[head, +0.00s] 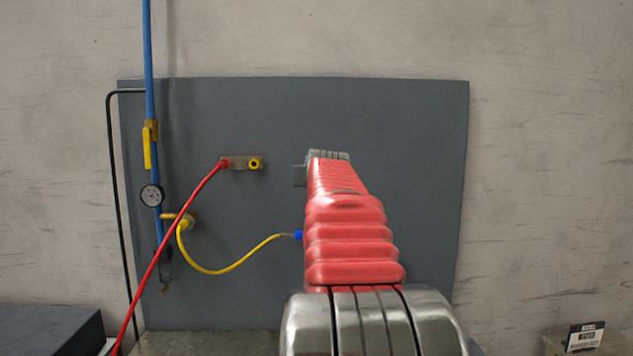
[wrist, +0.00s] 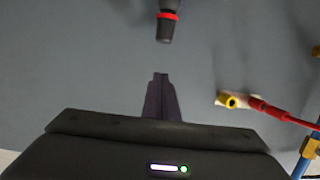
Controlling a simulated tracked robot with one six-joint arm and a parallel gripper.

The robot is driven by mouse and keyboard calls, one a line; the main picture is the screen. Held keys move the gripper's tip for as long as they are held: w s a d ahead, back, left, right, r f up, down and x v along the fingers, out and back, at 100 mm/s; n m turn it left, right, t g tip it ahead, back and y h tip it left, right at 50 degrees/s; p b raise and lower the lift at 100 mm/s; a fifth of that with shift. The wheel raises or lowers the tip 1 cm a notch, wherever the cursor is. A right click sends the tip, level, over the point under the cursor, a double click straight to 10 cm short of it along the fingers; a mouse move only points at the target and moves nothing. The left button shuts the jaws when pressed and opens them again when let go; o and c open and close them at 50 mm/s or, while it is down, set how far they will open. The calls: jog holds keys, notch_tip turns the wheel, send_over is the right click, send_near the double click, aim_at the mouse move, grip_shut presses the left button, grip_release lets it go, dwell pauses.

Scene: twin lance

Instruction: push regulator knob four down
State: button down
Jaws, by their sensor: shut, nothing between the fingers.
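A dark knob with a red ring (wrist: 168,27) shows at the top of the wrist view, in front of the grey panel. I take it for the regulator knob; no number is readable on it. My gripper (wrist: 160,76) is shut and empty, with its closed dark fingers pointing toward the knob. A gap shows between the fingertips and the knob's end, so they look apart. In the head view my red arm hides the fingers and the knob; a small grey block (head: 299,175) shows beside the arm's far end.
A grey panel (head: 420,140) stands against the wall. A bracket with a yellow socket (head: 254,164) and a red hose (head: 180,220) sits left of my arm. The panel's right side is clear.

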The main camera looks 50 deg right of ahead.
notch_tip(320, 180, down, 5)
jog(key=w+d, duration=0.2)
jog(key=shift+w+d, duration=0.2)
jog(key=shift+d, duration=0.15)
jog(key=shift+f, duration=0.1)
dwell(0.4)
jog(key=shift+f, duration=1.5)
notch_tip(320, 180, up, 6)
jog(key=v, duration=1)
